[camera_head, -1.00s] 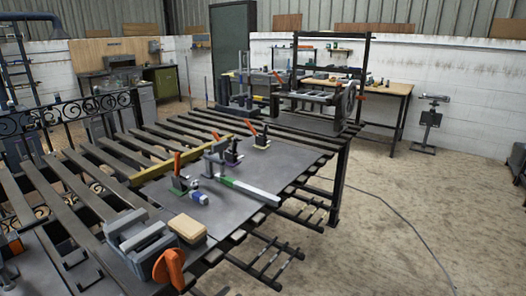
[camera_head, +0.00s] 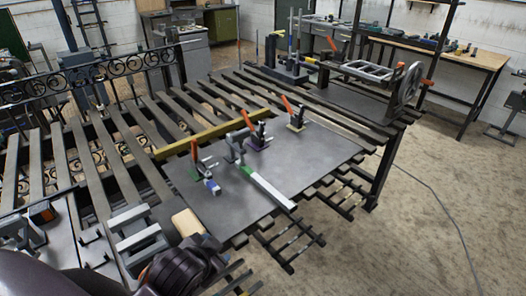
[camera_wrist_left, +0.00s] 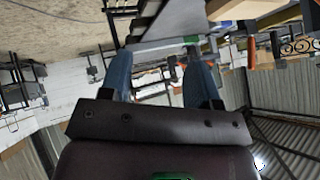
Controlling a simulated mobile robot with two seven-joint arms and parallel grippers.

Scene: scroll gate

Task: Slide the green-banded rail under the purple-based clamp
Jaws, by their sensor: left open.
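The green-banded rail (camera_head: 270,188) is a pale bar lying on the dark metal plate (camera_head: 318,165) in the head view, its green band at the far end and its near end at the plate's edge. The purple-based clamp (camera_head: 258,142), with an orange handle, stands just beyond the band. A grey upright piece (camera_head: 237,147) stands beside it and partly blocks the view. Whether the rail touches the clamp cannot be told. My left gripper (camera_wrist_left: 160,85) is open and empty in the wrist view, away from the rail. My right gripper is not in view.
A green-based clamp (camera_head: 196,160) with a blue-banded piece (camera_head: 212,186) is to the left, and a yellow-based clamp (camera_head: 296,122) farther back. A yellow bar (camera_head: 210,135) lies behind them. A tan block (camera_head: 187,222) is near the front. The plate's right side is clear.

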